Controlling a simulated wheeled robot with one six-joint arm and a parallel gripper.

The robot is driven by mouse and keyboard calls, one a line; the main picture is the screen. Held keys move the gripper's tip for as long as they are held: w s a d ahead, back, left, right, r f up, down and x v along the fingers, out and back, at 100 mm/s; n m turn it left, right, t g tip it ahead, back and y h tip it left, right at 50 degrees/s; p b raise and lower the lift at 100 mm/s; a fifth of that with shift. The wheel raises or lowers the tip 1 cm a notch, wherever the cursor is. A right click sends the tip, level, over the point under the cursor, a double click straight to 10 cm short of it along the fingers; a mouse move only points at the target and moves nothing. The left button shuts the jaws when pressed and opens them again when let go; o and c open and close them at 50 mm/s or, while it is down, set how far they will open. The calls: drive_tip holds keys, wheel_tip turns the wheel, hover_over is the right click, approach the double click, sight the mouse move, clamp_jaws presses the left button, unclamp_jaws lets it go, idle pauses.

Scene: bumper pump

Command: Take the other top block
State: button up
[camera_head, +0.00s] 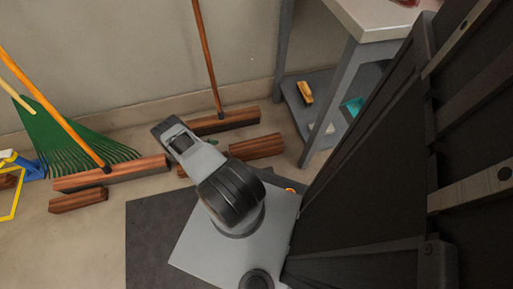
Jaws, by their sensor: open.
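Several reddish-brown wooden blocks lie on the floor by the wall. A long one (225,121) lies behind my gripper, with an orange-brown pole meeting it. A shorter one (258,146) lies to the right of my arm. At left are another long block (130,172), at the foot of an orange pole, and a short block (78,201) in front of it. I cannot tell which is the top block. My gripper (166,129) is open, above the floor between the left and right blocks. Its fingertips are hard to make out, and no block shows in it.
A green rake (72,137) leans on the wall at left, near a blue and yellow object (14,191). A grey-legged table (372,20) stands at right, with a yellow item (305,92) on its lower shelf. A large dark structure fills the right side.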

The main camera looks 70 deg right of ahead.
sight(236, 149)
drive_tip(key=x, duration=0.5)
drive_tip(key=shift+b+x, duration=0.75)
drive_tip(key=shift+x, duration=2)
drive_tip(key=shift+s+a+r, duration=0.15)
drive_tip(key=shift+r, duration=0.05)
drive_tip(key=shift+c, duration=0.3)
drive_tip(key=c, duration=1.3)
drive_tip(key=shift+c, duration=0.5)
drive_tip(key=shift+r, duration=0.15)
